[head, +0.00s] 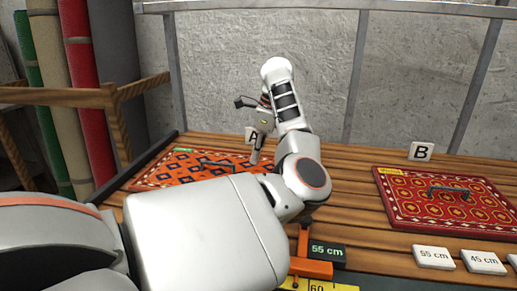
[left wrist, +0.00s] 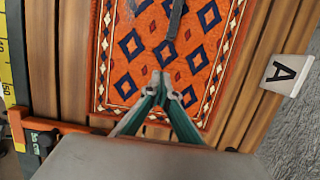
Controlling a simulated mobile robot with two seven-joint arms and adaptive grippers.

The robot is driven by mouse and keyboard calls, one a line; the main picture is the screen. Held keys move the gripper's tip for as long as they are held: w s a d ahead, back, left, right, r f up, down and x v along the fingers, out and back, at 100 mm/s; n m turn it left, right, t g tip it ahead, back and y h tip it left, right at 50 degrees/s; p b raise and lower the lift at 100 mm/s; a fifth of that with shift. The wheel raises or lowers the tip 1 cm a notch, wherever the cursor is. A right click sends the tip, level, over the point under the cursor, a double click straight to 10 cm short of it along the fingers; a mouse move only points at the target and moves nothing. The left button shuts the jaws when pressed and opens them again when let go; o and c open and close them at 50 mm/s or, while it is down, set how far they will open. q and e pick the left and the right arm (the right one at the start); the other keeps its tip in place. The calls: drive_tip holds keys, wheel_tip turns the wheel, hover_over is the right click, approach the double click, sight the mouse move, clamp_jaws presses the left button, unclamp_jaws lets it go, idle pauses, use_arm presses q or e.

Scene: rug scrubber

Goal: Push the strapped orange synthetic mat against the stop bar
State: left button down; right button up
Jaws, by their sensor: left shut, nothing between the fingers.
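The orange patterned mat (head: 165,178) lies flat on the slatted table at the left, partly hidden by my left arm. A dark strap handle is on it; the left wrist view shows the mat (left wrist: 118,70) too. My left gripper (head: 254,160) is shut and empty, fingertips (left wrist: 160,78) over the mat; contact is unclear. My right gripper is out of view.
A red patterned mat (head: 410,205) with a dark handle lies at right by marker B (head: 421,152). Marker A (left wrist: 286,74) stands behind the orange mat. Number tags (head: 433,257) and a yellow ruler (head: 325,286) are at the front. Rolled rugs (head: 85,90) stand left.

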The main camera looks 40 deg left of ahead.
sight(227, 165)
use_arm(q)
drive_tip(key=x, duration=0.4)
drive_tip(key=shift+b, duration=0.3)
drive_tip(key=a, duration=0.1)
drive_tip(key=s, duration=0.1)
drive_tip(key=a, duration=0.1)
drive_tip(key=shift+s+a+f, duration=0.2)
drive_tip(key=shift+s+a, duration=0.05)
drive_tip(key=shift+a, duration=0.05)
drive_tip(key=shift+s+a, duration=0.3)
drive_tip(key=shift+a, duration=0.2)
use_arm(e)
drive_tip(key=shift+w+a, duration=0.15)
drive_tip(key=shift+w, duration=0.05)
use_arm(q)
drive_tip(key=shift+a, duration=0.1)
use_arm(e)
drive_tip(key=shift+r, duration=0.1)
use_arm(q)
drive_tip(key=s+a, duration=0.1)
drive_tip(key=s+a+p, duration=0.1)
drive_tip(key=a, duration=0.1)
drive_tip(key=shift+r, duration=0.2)
drive_tip(key=shift+s+a+f, duration=0.1)
drive_tip(key=shift+s+a, duration=0.1)
drive_tip(key=shift+a, duration=0.1)
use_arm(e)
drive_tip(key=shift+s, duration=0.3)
